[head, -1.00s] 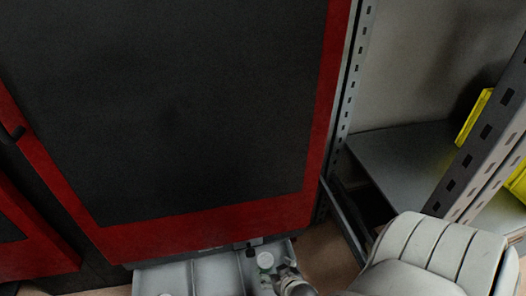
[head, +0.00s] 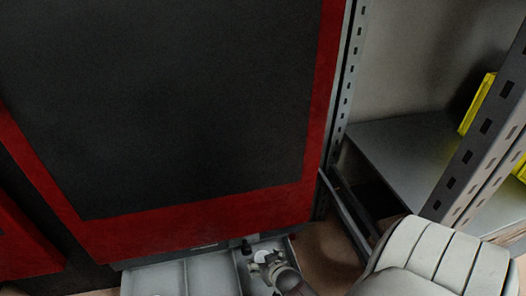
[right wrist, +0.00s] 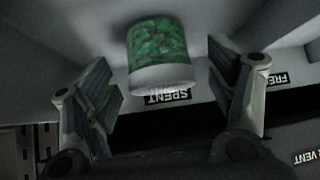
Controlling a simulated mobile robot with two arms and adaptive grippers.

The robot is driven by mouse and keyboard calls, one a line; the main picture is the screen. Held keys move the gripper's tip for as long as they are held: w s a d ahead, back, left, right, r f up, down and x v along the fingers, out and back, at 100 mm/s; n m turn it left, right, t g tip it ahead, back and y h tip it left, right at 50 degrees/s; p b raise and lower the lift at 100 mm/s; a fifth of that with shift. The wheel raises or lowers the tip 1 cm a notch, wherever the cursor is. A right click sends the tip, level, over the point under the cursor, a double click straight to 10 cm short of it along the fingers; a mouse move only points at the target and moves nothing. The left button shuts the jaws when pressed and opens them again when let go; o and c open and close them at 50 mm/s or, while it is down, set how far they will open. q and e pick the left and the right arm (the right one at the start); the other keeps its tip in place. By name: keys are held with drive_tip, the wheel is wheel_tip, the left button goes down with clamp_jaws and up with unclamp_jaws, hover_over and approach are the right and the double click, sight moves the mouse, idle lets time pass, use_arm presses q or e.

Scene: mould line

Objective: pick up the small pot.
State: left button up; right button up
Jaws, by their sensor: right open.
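The small pot shows in the right wrist view (right wrist: 162,52) with a speckled green part and a pale band nearest the camera. In the head view a pale round top, seemingly the pot (head: 261,256), shows beside my right gripper (head: 272,266), which partly covers it. In the right wrist view my right gripper (right wrist: 162,75) is open, with one finger on each side of the pot and gaps visible on both sides. My left gripper is not in view.
A grey divided tray (head: 160,279) sticks out below the red-framed dark panel (head: 190,235). A metal shelf rack (head: 400,150) stands at the right.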

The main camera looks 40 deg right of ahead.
drive_tip(key=shift+b+x, duration=0.45)
drive_tip(key=shift+x, duration=0.6)
drive_tip(key=c, duration=1.2)
